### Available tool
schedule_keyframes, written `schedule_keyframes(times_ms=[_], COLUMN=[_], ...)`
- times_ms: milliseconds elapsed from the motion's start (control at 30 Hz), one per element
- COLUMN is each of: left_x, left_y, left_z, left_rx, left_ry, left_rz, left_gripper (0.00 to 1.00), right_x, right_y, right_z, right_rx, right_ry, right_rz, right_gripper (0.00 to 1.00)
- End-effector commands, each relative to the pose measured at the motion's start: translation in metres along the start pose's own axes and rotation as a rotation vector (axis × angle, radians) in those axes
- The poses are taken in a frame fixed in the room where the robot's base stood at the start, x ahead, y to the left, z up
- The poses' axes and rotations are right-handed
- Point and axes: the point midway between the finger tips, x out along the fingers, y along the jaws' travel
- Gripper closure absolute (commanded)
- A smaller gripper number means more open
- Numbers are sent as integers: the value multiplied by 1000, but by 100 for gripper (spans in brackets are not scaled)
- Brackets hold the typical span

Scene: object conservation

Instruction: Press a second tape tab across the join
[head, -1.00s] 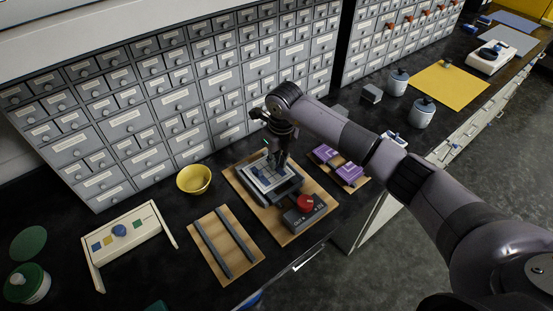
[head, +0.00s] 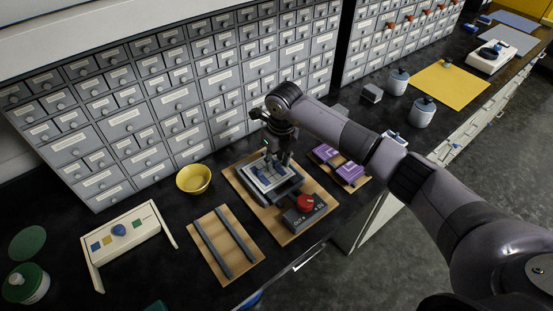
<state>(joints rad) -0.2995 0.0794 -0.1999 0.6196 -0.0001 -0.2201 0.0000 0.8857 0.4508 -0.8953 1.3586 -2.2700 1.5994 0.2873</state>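My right gripper (head: 279,160) points down over a grey device with a pale, panelled top (head: 266,178). The device sits on a wooden board (head: 290,229). The fingertips are small and dark at the back part of that top, so I cannot tell whether they are open or shut, or whether they touch it. I cannot make out a tape tab or a join at this size. A grey box with a red button (head: 305,203) is on the front of the same board. My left gripper is not in view.
A yellow bowl (head: 194,179) and a wooden board with two dark rails (head: 225,243) are to the left. Purple pieces (head: 349,172) lie on a small board to the right. A wall of grey drawers (head: 180,100) stands close behind. Black counter shows between the boards.

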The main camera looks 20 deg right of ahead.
Motion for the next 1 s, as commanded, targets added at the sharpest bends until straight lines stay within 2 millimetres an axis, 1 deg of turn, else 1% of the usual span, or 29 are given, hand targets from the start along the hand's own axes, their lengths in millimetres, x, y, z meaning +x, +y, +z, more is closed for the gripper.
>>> schedule_keyframes(times_ms=[300,367,433,567,800,900,1000], left_x=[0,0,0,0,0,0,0], left_y=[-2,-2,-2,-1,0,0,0], left_z=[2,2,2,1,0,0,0], left_rx=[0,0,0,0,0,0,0], left_ry=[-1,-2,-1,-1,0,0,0], left_rz=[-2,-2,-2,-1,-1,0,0], left_gripper=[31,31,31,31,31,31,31], right_x=[-2,-5,-12,-35,-87,-102,-114], right_y=[0,-1,-1,-2,-1,-1,0], right_z=[1,1,1,2,2,1,1], right_rx=[0,0,0,-1,-1,0,0], right_ry=[-2,-3,-4,-7,-6,-4,-3], right_rz=[0,-1,-1,-3,-1,-1,-1], right_gripper=[64,64,64,64,64,64,64])
